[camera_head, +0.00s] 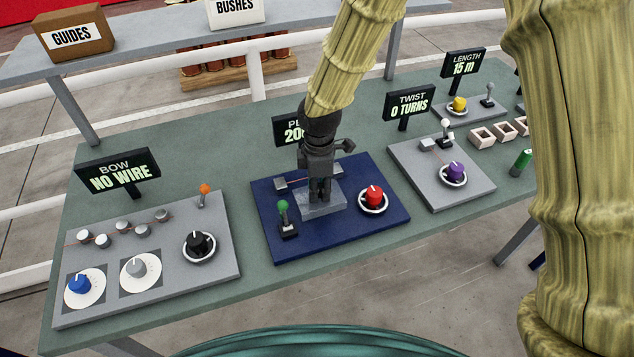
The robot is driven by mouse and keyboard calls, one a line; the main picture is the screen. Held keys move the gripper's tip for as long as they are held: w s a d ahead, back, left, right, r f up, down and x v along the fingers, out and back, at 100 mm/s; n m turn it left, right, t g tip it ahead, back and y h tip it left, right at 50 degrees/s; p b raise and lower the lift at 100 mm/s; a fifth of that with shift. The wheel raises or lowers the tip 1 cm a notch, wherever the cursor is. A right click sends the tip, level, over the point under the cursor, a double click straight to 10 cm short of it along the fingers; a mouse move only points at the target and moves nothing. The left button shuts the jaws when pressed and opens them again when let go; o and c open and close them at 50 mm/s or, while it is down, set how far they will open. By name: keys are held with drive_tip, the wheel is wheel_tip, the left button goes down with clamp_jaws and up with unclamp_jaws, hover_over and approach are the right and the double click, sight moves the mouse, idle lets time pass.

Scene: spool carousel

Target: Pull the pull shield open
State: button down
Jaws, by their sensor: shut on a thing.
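The pull station is a dark blue panel (285,240) in the middle of the green table, with its sign (287,131) partly hidden behind my arm. A grey, see-through block that looks like the pull shield (335,206) sits on the panel between a green-knobbed lever (283,207) and a red knob (374,196). My gripper (320,198) points down at this block, its fingers shut on its upper part. The fingers cover much of the shield, so its hinge and exact position are hidden.
The bow panel (215,270), reading "NO WIRE", lies left with knobs and rollers. The twist panel (478,194), reading "0 TURNS", and the length panel (487,108) lie right. Small trays (483,139) and a green cylinder (521,163) are further right. Bare tabletop separates the panels.

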sight(319, 186)
drive_tip(key=shift+w+r, duration=0.2)
drive_tip(key=c, duration=1.5)
unclamp_jaws()
drive_tip(key=o, duration=0.3)
drive_tip(key=shift+s, duration=0.2)
wheel_tip(319, 186, up, 12)
